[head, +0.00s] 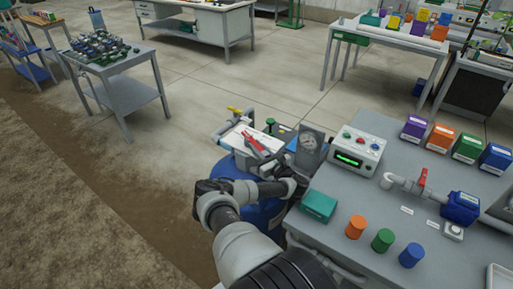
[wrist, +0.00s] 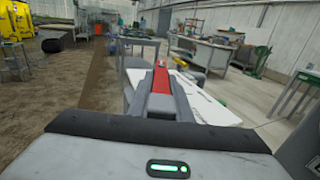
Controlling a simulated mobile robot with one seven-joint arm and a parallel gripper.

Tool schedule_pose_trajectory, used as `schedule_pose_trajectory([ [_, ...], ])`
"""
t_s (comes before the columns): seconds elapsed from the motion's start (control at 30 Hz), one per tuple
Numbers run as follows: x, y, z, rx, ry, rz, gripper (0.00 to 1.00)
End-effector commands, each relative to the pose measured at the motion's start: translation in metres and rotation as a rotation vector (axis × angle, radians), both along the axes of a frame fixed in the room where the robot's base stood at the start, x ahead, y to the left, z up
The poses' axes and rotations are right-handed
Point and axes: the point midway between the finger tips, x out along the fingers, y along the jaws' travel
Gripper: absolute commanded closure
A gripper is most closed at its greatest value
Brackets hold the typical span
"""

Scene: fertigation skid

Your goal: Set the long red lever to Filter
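The long red lever (head: 255,143) sits on top of the blue tank (head: 262,215), among grey and white pipework. In the wrist view the red lever (wrist: 160,80) lies straight ahead, in line with my grey fingers. My gripper (wrist: 165,100) is right at the lever, with red showing at and beyond the fingertips. The fingers look close to the lever, but whether they are shut on it is unclear. In the head view my forearm and wrist cover much of the tank and the gripper. A white plate (head: 240,134) lies beside the lever; its lettering is unreadable.
A pressure gauge (head: 308,142) stands just right of the lever. A yellow-handled valve (head: 235,111) is behind it. The grey bench (head: 335,190) at right carries a control box (head: 349,153), a teal box (head: 319,206) and a smaller red-handled valve (head: 422,178). Open floor lies at left.

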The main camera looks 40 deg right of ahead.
Motion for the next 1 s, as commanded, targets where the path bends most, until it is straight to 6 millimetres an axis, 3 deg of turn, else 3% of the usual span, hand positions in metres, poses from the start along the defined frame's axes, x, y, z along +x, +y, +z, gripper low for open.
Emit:
schedule_pose_trajectory([
  [0.03, 0.0, 0.0, 0.0, -0.001, -0.001, 0.001, 0.74],
  [0.1, 0.0, 0.0, 0.0, -0.001, -0.001, 0.001, 0.64],
  [0.47, 0.001, 0.0, 0.006, -0.001, -0.001, 0.0, 0.64],
  [1.0, 0.001, 0.0, 0.093, -0.001, -0.002, 0.0, 0.64],
])
